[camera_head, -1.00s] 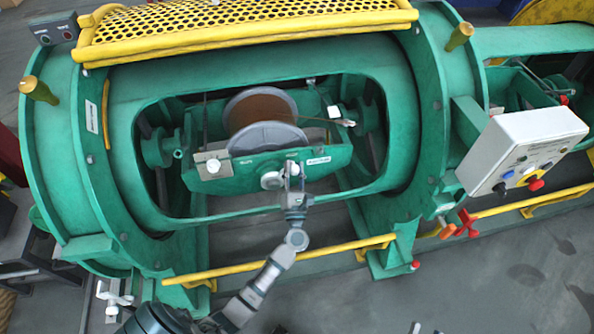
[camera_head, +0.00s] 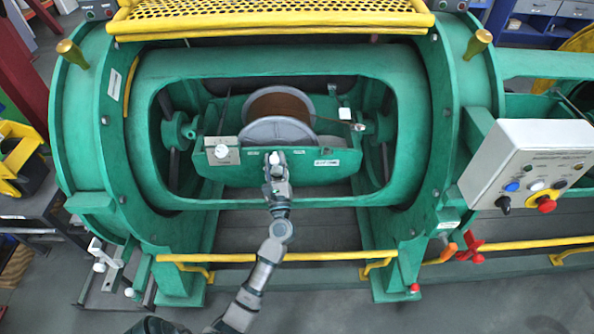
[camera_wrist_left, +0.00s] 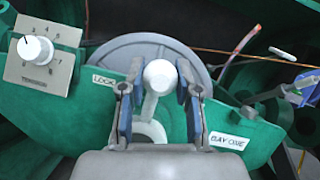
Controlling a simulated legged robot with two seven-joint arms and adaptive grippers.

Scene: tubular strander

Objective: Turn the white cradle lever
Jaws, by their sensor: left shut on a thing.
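The white cradle lever (camera_wrist_left: 159,78) has a round knob on a short shaft, at the front of the green cradle (camera_head: 310,174). In the left wrist view its knob is between the fingers of my left gripper (camera_wrist_left: 161,92), with the shaft running down and slightly left to a pale hub, partly hidden by the gripper. In the head view the left gripper (camera_head: 277,172) is shut on the lever (camera_head: 273,158), hiding most of it. A LOCK label (camera_wrist_left: 104,80) is left of the lever; another label (camera_wrist_left: 228,141) is at right. My right gripper is not in view.
A grey reel (camera_head: 278,129) sits behind the lever. A white numbered dial (camera_wrist_left: 36,50) is to its left. The green tube frame (camera_head: 288,62) surrounds the opening, and a yellow rail (camera_head: 330,256) crosses below. A control box (camera_head: 530,165) stands at right.

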